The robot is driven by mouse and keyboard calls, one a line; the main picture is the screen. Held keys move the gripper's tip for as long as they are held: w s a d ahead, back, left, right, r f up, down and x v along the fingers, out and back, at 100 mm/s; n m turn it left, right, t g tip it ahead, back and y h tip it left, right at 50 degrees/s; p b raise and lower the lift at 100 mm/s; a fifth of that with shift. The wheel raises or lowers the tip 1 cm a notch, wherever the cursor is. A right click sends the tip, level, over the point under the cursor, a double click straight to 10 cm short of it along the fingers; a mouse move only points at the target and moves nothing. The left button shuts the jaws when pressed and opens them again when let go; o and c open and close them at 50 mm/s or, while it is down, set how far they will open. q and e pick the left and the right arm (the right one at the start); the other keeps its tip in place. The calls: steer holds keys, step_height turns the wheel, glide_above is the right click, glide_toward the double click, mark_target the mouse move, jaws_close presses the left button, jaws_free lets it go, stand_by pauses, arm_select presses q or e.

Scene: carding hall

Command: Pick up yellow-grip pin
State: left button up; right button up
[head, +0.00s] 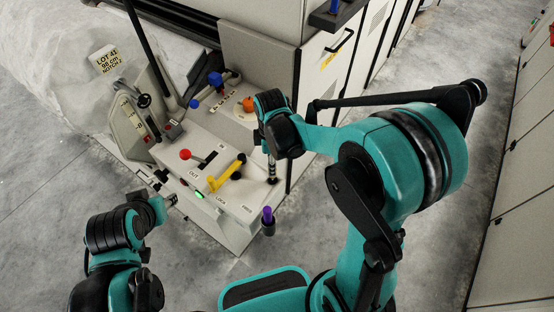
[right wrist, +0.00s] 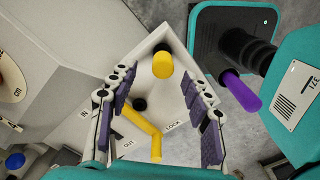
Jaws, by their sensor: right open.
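The yellow-grip pin (right wrist: 162,65) shows in the right wrist view as a short yellow cylinder near the far corner of the pale panel (right wrist: 185,78). It lies between the lines of my right gripper's fingers, towards their far ends. My right gripper (right wrist: 160,115) is open, with nothing between its purple pads. In the head view, my right gripper (head: 272,178) points down over the panel's right corner, and I cannot make out the pin there. My left gripper (head: 173,200) is beside the panel's left front edge; its fingers are too small to judge.
A bent yellow lever (head: 228,173), also in the right wrist view (right wrist: 145,132), stands close by on the panel.

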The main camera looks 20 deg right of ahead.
mark_target(273, 178)
step_height(273, 178, down, 8)
steer(key=b, duration=0.3)
steer(key=shift+s+r, duration=0.15)
jaws_close()
